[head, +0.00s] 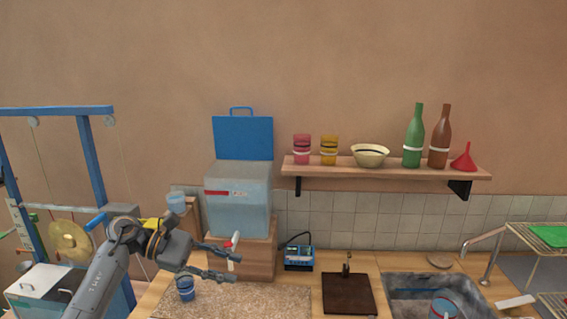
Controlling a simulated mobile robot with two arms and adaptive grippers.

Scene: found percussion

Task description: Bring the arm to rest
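My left arm comes in from the lower left. Its gripper (236,268) is over the left part of the counter, with its two fingers apart and nothing visible between them. A small blue cup (185,288) stands on the speckled mat (255,298) below and left of the fingers. A white item with a red part (234,242) shows just behind the upper finger; whether they touch cannot be told. My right gripper is not in view.
A clear bin with a raised blue lid (238,205) stands on a wooden block (258,260). A blue device (299,257), dark board (348,293) and sink (436,283) lie to the right. A shelf (400,172) holds bottles and cups. A blue frame (88,160) stands left.

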